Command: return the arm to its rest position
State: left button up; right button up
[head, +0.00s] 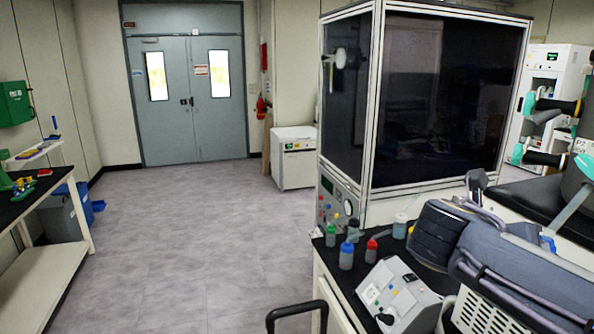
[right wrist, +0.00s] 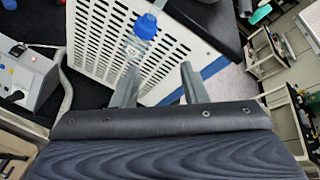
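My right arm comes in from the lower right of the head view, with its dark hand above the bench; its fingertips cannot be made out clearly there. In the right wrist view my right gripper (right wrist: 158,80) has its two grey fingers spread apart with nothing held between them. A clear bottle with a blue cap (right wrist: 145,27) shows beyond the fingertips, in front of a white perforated panel (right wrist: 95,35). Whether the bottle stands or lies cannot be told. My left gripper is in neither view.
A grey control box (head: 400,296) and several small bottles, one with a red cap (head: 371,250), stand on the bench left of my right arm. A large glass-fronted cabinet (head: 440,100) rises behind. The floor (head: 190,240) to the left is clear up to the double door.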

jog(key=s+a+f+m+g+y+b, duration=0.1)
jog(key=s+a+f+m+y, duration=0.1)
jog(key=s+f+m+y, duration=0.55)
jog(key=s+a+f+m+y, duration=0.15)
jog(key=s+f+m, duration=0.35)
jog(key=f, duration=0.6)
jog(key=s+a+f+m+t+y, duration=0.1)
jog(key=s+a+f+m+y, duration=0.1)
jog(key=a+m, duration=0.3)
jog(key=s+a+f+m+t+y+b, duration=0.1)
jog(key=s+a+f+m+y, duration=0.2)
jog(key=m, duration=1)
jog(key=a+f+y, duration=0.1)
jog(key=a+y, duration=0.1)
jog(key=a, duration=0.1)
jog(key=shift+s+a+f+y, duration=0.2)
jog(key=shift+f+y, duration=0.1)
jog(key=shift+f, duration=0.1)
jog(key=shift+d+m, duration=0.1)
jog(key=shift+m, duration=0.15)
